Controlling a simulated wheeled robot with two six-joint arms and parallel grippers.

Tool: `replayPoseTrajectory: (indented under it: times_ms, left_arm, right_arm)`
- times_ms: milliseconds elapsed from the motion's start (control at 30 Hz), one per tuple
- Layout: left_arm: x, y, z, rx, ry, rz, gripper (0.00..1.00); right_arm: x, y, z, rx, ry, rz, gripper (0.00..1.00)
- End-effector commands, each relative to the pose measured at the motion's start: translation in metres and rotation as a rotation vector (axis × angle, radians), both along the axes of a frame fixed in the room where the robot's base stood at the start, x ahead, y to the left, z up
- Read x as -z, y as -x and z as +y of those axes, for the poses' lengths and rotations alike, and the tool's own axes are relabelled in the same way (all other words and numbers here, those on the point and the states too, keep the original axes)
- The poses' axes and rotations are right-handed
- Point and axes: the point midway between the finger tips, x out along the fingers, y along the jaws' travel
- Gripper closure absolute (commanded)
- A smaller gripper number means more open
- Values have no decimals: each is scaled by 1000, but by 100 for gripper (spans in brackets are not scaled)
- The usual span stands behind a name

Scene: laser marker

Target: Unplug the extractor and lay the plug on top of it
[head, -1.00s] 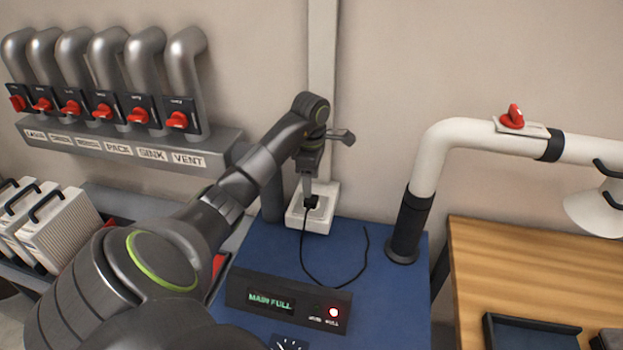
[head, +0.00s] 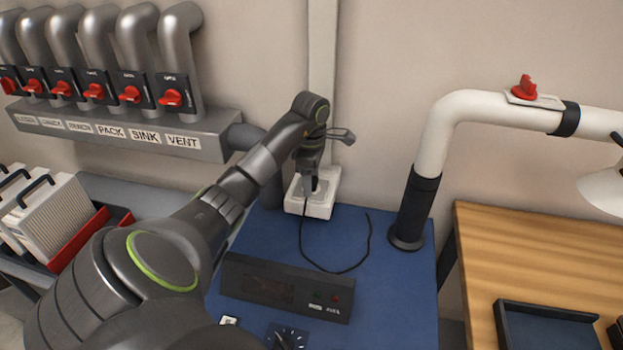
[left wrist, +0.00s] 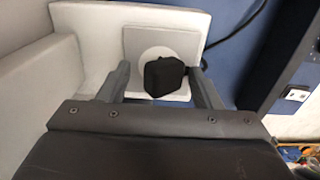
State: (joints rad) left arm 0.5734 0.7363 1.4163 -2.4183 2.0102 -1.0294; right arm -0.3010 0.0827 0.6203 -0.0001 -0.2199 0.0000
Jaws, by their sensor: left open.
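The extractor is a blue cabinet (head: 385,290) with a dark front panel (head: 285,287), whose display and lamps are unlit. A white socket box (head: 325,208) stands at its back by the wall post. The black plug (left wrist: 164,75) shows in the left wrist view in front of the round socket face (left wrist: 155,52). I cannot tell whether it is seated or loose. My left gripper (head: 310,188) is open, its fingers (left wrist: 160,88) on either side of the plug with gaps. In the head view the gripper hides the plug. A black cord (head: 330,270) curves over the blue top. My right gripper is out of view.
A white extraction arm (head: 430,150) with a black base rises at the cabinet's right. A wooden table (head: 530,250) with a dark tray (head: 540,330) stands further right. Pipes with red valves (head: 130,95) and white filters (head: 55,215) are at left.

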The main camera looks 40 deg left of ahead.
Motion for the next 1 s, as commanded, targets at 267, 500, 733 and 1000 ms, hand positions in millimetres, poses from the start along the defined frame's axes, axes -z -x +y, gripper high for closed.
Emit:
replayPoseTrajectory:
  times_ms: [267,500,733,1000]
  left_arm:
    - [2,3,-1,-1,2,4,42]
    - [3,5,-3,0,3,6,42]
    - [4,6,-3,-1,4,8,42]
    - [4,7,-4,0,5,10,42]
  right_arm:
    - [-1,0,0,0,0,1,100]
    - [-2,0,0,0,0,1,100]
    - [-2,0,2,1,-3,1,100]
    - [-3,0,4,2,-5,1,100]
